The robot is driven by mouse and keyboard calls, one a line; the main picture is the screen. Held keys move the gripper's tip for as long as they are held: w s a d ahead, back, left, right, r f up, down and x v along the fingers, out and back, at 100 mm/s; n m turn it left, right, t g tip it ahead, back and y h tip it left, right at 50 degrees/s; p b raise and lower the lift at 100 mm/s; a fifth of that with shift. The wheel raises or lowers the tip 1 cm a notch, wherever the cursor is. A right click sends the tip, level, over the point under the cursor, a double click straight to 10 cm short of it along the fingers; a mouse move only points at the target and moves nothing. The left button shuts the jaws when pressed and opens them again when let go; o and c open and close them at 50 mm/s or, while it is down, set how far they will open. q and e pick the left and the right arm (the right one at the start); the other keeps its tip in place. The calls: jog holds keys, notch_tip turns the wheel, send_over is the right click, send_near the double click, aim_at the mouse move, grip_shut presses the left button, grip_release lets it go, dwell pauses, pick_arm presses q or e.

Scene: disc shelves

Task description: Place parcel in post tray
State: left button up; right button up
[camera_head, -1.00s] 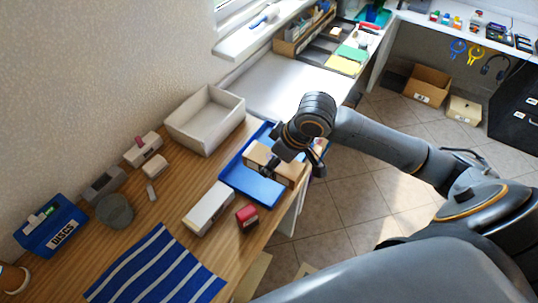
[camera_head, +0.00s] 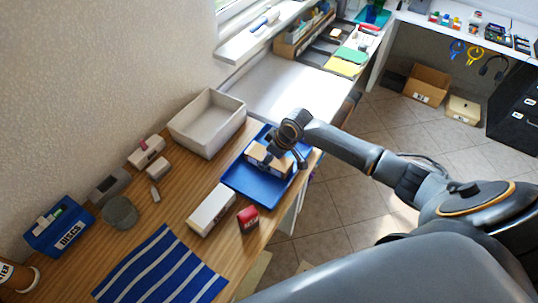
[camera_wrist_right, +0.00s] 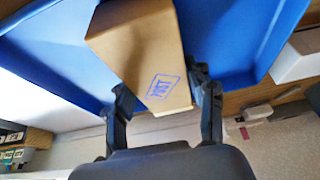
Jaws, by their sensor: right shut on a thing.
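The parcel is a brown box (camera_head: 256,153) with a blue POST stamp; its stamped end shows in the right wrist view (camera_wrist_right: 140,45). It is within the outline of the blue post tray (camera_head: 250,187), towards its back half. The tray's blue floor and walls also show around the parcel in the right wrist view (camera_wrist_right: 50,45). My right gripper (camera_head: 277,160) is shut on the parcel, a finger on each side (camera_wrist_right: 160,88), and partly hides it in the head view. I cannot tell whether the parcel touches the tray floor. My left gripper is not in view.
A white open bin (camera_head: 207,125) stands behind the tray. A white box (camera_head: 211,210) and a small red box (camera_head: 248,218) lie in front. A striped cloth (camera_head: 160,268) and a blue DISCS box (camera_head: 58,228) are at the left. The table's right edge is close to the tray.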

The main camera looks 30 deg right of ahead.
jog(key=shift+f, duration=0.1)
jog(key=o, duration=1.3)
jog(key=b+v, duration=0.1)
jog(key=v, duration=1.1)
